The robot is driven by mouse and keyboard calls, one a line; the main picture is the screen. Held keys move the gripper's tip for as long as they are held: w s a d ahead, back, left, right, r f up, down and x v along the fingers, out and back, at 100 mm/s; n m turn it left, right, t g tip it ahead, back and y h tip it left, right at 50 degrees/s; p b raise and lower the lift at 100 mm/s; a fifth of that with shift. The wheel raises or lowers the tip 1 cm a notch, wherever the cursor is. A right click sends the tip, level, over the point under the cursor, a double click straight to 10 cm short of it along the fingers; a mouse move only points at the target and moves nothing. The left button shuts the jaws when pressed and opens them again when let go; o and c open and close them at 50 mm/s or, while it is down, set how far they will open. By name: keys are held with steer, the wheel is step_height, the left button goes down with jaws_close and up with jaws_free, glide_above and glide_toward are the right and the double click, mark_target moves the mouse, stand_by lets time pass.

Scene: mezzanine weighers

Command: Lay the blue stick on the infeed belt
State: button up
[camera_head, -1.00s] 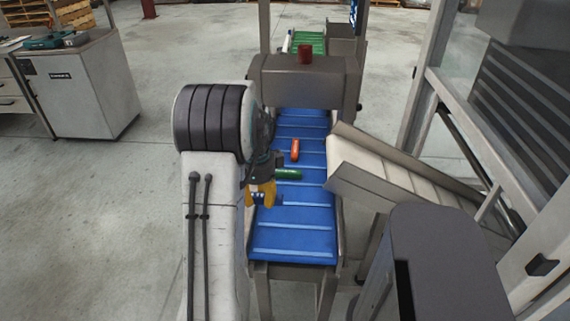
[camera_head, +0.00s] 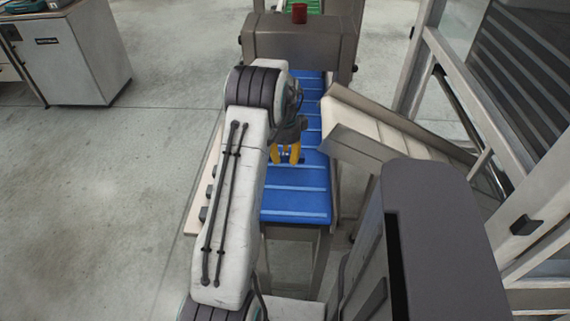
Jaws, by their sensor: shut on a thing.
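My gripper (camera_head: 286,160) has yellow fingers and is over the ribbed blue infeed belt (camera_head: 298,202), near its middle. It is shut on the blue stick, of which only a small blue bit shows at the fingertips against the blue belt. I cannot tell whether the stick touches the belt.
A grey housing (camera_head: 300,41) with a red top part spans the far end of the belt. A sloped pale chute (camera_head: 385,124) with metal sides stands to the belt's right. A glazed metal frame is farther right. A white cabinet (camera_head: 68,62) stands at the upper left. Open floor lies left.

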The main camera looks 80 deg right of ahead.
mark_target(285, 171)
steer(key=shift+f, duration=1.95)
steer(key=shift+f, duration=0.1)
steer(key=o, duration=1.1)
steer(key=shift+o, duration=0.2)
steer(key=r, duration=1.1)
steer(key=shift+a+r, duration=0.2)
steer(key=shift+r, duration=0.45)
